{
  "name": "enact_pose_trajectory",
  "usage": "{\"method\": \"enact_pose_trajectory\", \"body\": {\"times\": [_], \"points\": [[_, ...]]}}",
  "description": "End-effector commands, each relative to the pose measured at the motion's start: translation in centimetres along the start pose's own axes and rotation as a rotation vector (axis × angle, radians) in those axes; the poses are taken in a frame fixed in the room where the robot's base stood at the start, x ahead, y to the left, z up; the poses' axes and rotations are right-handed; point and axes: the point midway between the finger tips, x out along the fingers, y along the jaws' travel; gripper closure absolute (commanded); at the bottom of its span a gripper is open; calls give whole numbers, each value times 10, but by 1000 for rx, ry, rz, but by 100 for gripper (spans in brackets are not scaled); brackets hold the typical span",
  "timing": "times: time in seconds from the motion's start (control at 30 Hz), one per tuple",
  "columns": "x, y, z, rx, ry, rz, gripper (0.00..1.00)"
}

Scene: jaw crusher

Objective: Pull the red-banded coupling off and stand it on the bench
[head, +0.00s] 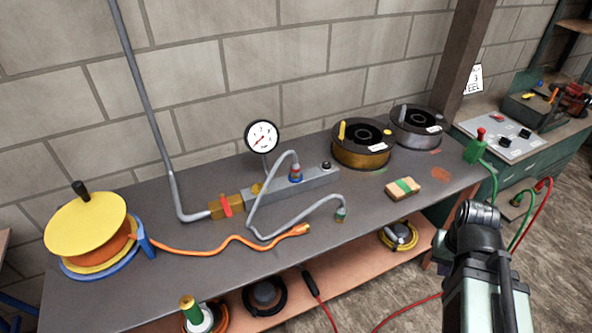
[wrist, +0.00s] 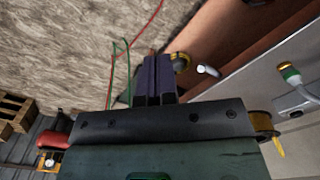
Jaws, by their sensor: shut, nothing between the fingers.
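The red-banded coupling (head: 296,173) sits upright on top of the grey manifold block (head: 315,183), above a blue ring. A grey hose (head: 262,200) arches from its top and runs down to the bench (head: 160,280). The hose's other end has a green-banded coupling (head: 340,214) at the bench's front part. My gripper (wrist: 160,58) shows in the wrist view, its dark fingers together and empty. In the head view only my arm shows, at the lower right, away from the red-banded coupling. The red-banded coupling is not seen in the wrist view.
A pressure gauge (head: 261,136) stands behind the manifold. An orange cord (head: 220,246) crosses the bench from a yellow-topped reel (head: 86,226). The bench's front middle has clear room.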

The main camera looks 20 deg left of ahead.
Motion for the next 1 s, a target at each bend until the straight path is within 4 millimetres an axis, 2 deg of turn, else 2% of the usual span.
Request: {"method": "enact_pose_trajectory", "body": {"times": [0.03,0.13,0.2,0.27,0.4,0.7,1.0], "points": [[0,0,0,0,0,0,100],[-1,-3,0,-7,0,0,85],[-2,-12,0,-30,0,0,74],[-5,-26,-5,-64,0,0,65],[-10,-74,-41,-163,0,0,43],[-20,-198,-125,-378,0,0,43],[-28,-330,-188,-579,1,0,43]]}}
